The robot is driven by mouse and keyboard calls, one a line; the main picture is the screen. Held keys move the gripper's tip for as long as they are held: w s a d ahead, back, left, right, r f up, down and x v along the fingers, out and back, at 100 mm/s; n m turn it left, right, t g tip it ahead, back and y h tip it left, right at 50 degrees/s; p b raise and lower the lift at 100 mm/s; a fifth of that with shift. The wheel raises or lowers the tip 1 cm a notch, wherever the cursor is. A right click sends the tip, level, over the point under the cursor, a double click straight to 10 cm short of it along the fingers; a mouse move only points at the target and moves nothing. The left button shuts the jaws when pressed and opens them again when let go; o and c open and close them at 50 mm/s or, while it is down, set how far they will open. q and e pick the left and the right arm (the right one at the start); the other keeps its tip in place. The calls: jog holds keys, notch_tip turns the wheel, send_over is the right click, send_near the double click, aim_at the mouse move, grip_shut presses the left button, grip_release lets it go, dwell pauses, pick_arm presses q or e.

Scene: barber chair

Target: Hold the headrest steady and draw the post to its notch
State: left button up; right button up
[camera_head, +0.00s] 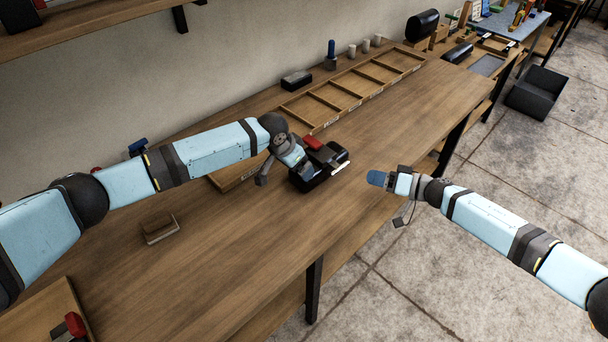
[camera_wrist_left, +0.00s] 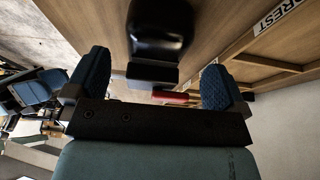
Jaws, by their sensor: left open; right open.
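The black headrest (camera_head: 312,183) lies on the workbench near its front edge, with a pale bar (camera_head: 338,168) at its right side, possibly the post. A red part (camera_head: 313,142) shows just behind it. My left gripper (camera_head: 298,160) is over the headrest's left side, partly hiding it. In the left wrist view the blue finger pads are spread apart, and the dark rounded headrest (camera_wrist_left: 160,30) shows beyond and between them. A red piece (camera_wrist_left: 172,97) shows between the fingers. My right gripper (camera_head: 380,179) is open and empty, off the bench's front edge, right of the headrest.
A long wooden divided tray (camera_head: 350,100) lies along the wall side. A black box (camera_head: 296,80) and several pale cylinders stand behind it. A small brown block (camera_head: 159,228) lies at left. The bench (camera_head: 235,265) is clear in front. A dark bin (camera_head: 537,92) is on the floor.

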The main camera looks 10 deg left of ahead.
pick_arm(q)
jog(key=x, duration=0.7)
jog(key=shift+w+f, duration=0.1)
jog(key=shift+f, duration=0.1)
jog(key=shift+c, duration=0.2)
jog(key=c, duration=1.1)
